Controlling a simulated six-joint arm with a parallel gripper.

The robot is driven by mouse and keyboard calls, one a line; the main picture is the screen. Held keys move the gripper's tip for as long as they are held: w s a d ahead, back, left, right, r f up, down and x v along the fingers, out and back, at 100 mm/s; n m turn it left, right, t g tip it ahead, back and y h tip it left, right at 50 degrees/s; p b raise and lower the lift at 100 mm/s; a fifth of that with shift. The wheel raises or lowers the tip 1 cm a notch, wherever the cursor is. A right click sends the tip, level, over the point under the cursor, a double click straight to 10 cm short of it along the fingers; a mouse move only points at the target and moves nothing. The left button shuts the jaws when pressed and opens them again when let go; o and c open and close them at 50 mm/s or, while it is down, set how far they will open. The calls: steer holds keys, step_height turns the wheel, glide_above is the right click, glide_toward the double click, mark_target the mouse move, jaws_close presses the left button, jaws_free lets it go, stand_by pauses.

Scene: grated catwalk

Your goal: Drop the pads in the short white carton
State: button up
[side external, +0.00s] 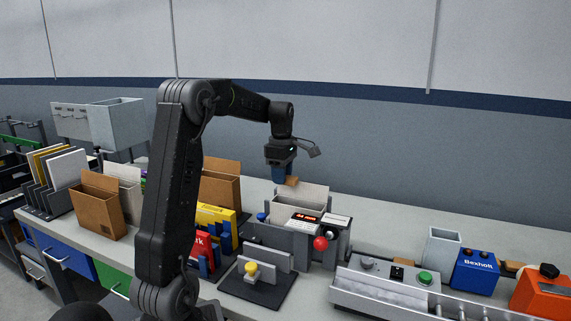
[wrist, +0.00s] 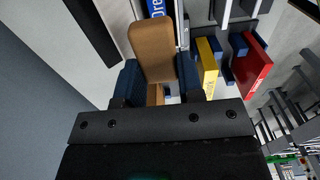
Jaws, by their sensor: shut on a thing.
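My gripper (side external: 284,174) is pointing down, shut on a tan pad (side external: 291,181), above an open white carton (side external: 314,192). In the wrist view the tan pad (wrist: 153,48), with rounded corners, sits between the dark blue fingers of my gripper (wrist: 159,80). In the side view the pad is above the carton's opening, apart from its raised flap. The carton's inside is hidden. A second white carton (side external: 128,182) stands at the left, partly behind a brown one.
Brown cartons stand at the left (side external: 97,208) and behind my arm (side external: 220,187). A control box with a red knob (side external: 320,243) is in front of the white carton. Yellow (side external: 216,215) and red (side external: 201,250) packs stand nearby. A grey conveyor (side external: 400,290) runs along the right front.

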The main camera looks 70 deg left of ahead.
mark_target(283, 188)
steer(key=shift+f, duration=2.45)
steer(key=o, duration=1)
steer(key=shift+c, duration=0.7)
steer(key=shift+o, duration=0.5)
steer(key=shift+r, duration=0.1)
steer(key=shift+w+a+r, duration=0.1)
